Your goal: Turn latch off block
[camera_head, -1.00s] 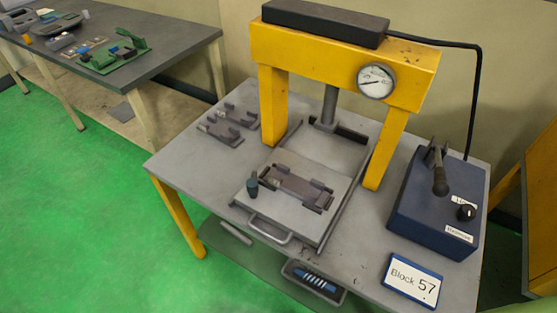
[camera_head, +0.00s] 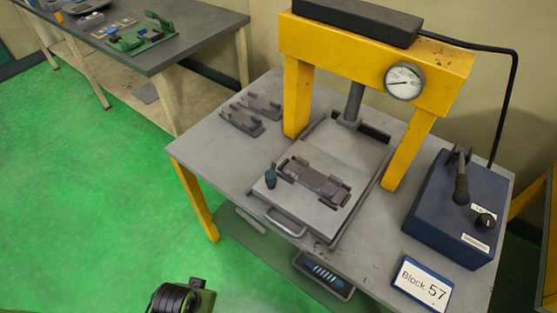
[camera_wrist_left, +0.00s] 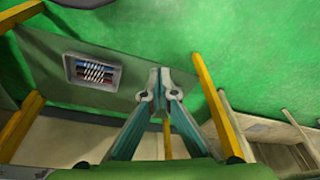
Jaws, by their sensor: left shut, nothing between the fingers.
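A brown-grey block fixture (camera_head: 314,180) with raised brackets at its ends lies on the sliding plate (camera_head: 293,212) of the yellow press (camera_head: 370,50). A small dark teal knob (camera_head: 270,176), which may be the latch, stands upright at the fixture's left end. My left gripper (camera_wrist_left: 160,92) is shut and empty in the left wrist view, over the green floor and a grey lower shelf (camera_wrist_left: 115,72). Part of my left arm shows at the bottom of the head view, well in front of the press table. My right gripper is in neither view.
A blue control box (camera_head: 455,205) with a lever stands right of the press, behind a "Block 57" sign (camera_head: 422,283). Two loose brackets (camera_head: 242,118) lie at the table's left. Green floor is open at left.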

